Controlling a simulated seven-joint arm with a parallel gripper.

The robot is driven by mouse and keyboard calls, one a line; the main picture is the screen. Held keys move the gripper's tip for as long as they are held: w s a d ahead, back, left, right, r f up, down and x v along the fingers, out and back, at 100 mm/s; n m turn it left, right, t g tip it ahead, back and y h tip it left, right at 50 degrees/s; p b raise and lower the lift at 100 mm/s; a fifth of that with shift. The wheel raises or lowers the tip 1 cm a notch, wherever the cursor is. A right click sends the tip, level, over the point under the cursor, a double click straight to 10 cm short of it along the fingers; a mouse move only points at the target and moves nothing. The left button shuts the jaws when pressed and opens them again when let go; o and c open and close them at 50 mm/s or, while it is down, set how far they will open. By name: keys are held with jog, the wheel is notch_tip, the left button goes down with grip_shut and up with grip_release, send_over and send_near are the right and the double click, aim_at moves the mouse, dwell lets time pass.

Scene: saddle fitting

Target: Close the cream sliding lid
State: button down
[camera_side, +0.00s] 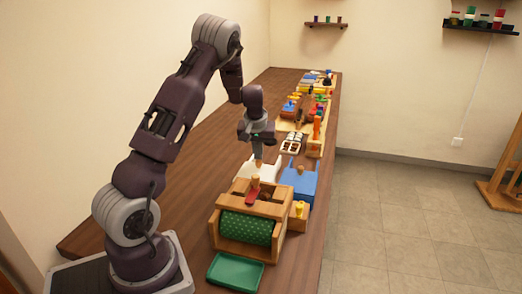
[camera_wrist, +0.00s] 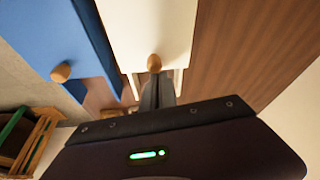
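The cream sliding lid (camera_wrist: 150,28) is the pale panel at the top middle of the wrist view, with a round wooden knob (camera_wrist: 154,63) near its lower edge. Pale side edges run on past the panel below the knob. In the side view the cream lid (camera_side: 244,171) lies beside the blue one, partly hidden behind the wooden frame. My gripper (camera_side: 257,157) points down over the cream lid, right by its knob. In the wrist view its fingers (camera_wrist: 157,80) look close together, with the knob just beyond their tips. I cannot tell whether they touch it.
A blue lid (camera_wrist: 50,35) with its own knob (camera_wrist: 61,72) lies alongside. A wooden frame with a green dotted roller (camera_side: 245,228) and a green tray (camera_side: 235,271) stand nearer the camera. Several toys stand farther along the table. Bare tabletop (camera_side: 200,165) lies left of the cream lid.

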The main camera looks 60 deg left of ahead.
jog(key=shift+s+d+f, duration=0.15)
jog(key=shift+d+f, duration=0.15)
jog(key=shift+d, duration=0.1)
jog(key=w+a, duration=0.2)
jog(key=a, duration=0.2)
jog(key=w+v, duration=0.1)
jog(key=v, duration=1)
jog(key=s+d+r+m+t+h, duration=0.1)
jog(key=s+d+r, duration=0.15)
jog(key=d, duration=0.45)
jog(key=s+d+r+m+h, duration=0.1)
jog(key=d+r+m, duration=0.1)
jog(key=d+r, duration=0.3)
jog(key=s+d+r+m+t+h, duration=0.1)
jog(key=s+d+r, duration=0.15)
jog(key=d, duration=0.55)
jog(key=s+d+m, duration=0.3)
jog(key=s+d, duration=0.4)
jog(key=s, duration=0.3)
jog(key=s+d+m+t, duration=0.1)
jog(key=s+d+m, duration=0.2)
jog(key=s+d, duration=0.5)
jog(key=shift+s+f+m, duration=0.4)
jog(key=shift+s+f, duration=0.05)
jog(key=shift+s, duration=0.5)
